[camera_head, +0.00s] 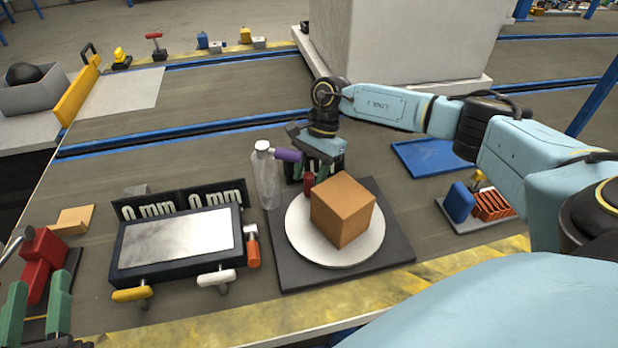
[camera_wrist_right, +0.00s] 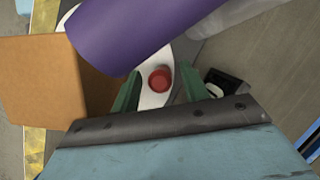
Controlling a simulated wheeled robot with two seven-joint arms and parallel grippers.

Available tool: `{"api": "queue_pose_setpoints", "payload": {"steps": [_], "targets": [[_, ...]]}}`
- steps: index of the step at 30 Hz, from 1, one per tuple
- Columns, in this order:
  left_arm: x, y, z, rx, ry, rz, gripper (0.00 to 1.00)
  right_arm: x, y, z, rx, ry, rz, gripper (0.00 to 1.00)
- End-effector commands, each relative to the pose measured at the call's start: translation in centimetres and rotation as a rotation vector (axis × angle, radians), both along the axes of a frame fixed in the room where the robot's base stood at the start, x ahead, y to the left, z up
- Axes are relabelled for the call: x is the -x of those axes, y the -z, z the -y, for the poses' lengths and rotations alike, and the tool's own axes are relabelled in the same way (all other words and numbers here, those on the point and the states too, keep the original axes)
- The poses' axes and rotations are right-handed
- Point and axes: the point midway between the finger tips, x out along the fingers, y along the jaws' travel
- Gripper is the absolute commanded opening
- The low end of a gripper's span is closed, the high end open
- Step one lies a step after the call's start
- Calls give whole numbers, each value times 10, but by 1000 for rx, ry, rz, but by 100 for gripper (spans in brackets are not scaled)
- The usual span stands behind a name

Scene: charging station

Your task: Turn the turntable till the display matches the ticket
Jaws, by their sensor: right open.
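The turntable is a pale round disc (camera_head: 300,235) on a dark square base (camera_head: 397,250). It bears an orange-brown box (camera_head: 340,208), which also shows in the right wrist view (camera_wrist_right: 40,80). A red peg (camera_head: 308,185) stands by the disc's far edge. In the right wrist view the peg (camera_wrist_right: 160,79) shows between the green fingers of my open right gripper (camera_wrist_right: 158,90); contact is unclear. I cannot identify the ticket. My left gripper (camera_head: 38,302) is open at the lower left.
A clear bottle (camera_head: 266,178) and a purple cylinder (camera_head: 288,155) stand close to my right gripper. A red clamp-like object (camera_head: 40,262) is by my left gripper. A blue tray (camera_head: 432,156) lies at right. The bench behind is mostly clear.

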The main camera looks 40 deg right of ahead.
Motion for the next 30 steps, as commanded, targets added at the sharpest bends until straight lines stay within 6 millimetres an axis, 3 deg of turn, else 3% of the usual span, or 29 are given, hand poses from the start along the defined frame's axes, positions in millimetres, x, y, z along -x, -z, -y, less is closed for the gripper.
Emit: {"api": "queue_pose_setpoints", "payload": {"steps": [12, 22, 30], "targets": [[1, -7, 1, 12, 3, 38, 36, 1, 4, -2, 0, 0, 0, 44], [1, -6, 1, 11, 1, 37, 36, 1, 4, -2, -1, 0, 0, 0], [1, -7, 1, 16, 2, 52, 36, 1, 5, -5, -1, -22, 0, 0]]}}
